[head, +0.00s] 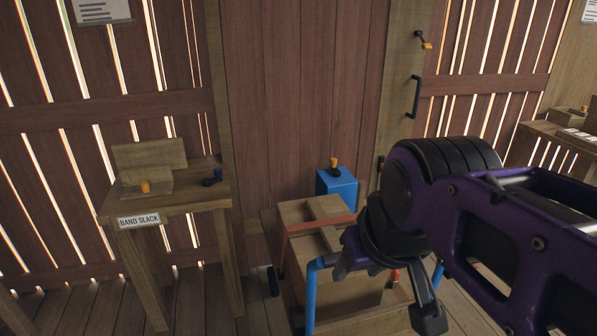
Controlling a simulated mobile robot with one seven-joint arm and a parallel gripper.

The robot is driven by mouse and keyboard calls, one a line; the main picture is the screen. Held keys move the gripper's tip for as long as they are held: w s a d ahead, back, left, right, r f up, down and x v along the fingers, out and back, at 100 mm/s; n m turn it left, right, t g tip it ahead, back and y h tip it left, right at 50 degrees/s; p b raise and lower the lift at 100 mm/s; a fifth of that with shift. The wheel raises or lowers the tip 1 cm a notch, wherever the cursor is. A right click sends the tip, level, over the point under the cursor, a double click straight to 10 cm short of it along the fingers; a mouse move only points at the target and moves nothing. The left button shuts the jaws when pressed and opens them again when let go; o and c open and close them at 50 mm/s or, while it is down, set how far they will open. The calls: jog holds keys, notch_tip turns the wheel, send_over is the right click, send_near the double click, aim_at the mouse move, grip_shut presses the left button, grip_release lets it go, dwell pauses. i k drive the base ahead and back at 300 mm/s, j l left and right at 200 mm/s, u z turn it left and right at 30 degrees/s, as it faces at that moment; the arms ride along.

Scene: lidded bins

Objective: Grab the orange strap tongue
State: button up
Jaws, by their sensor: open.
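A wooden bin (305,212) stands low in the middle of the head view. A flat red-orange strap (320,225) runs across its lid toward my gripper. A small red-orange piece (395,275) shows below the wrist at the bin's front right; I cannot tell if it is the strap's tongue. My gripper (385,288) is open in front of the bin's right side, its fingers pointing down and apart. My arm and wrist hide the right part of the lid and the strap's right end. I cannot tell if a finger touches the bin.
A blue box (337,185) with an orange-topped knob stands behind the bin. Blue posts (311,295) flank the bin's front. A wooden table (190,200) labelled "BAND SLACK" stands left, with an orange knob (145,187) on it. Floor (190,310) shows between table and bin.

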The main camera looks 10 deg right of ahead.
aim_at(394, 277)
jog(key=i+l, duration=0.1)
jog(key=l, duration=0.45)
jog(key=i+l+u, duration=0.15)
jog(key=l, duration=0.4)
jog(key=i+l, duration=0.1)
jog(key=l, duration=0.45)
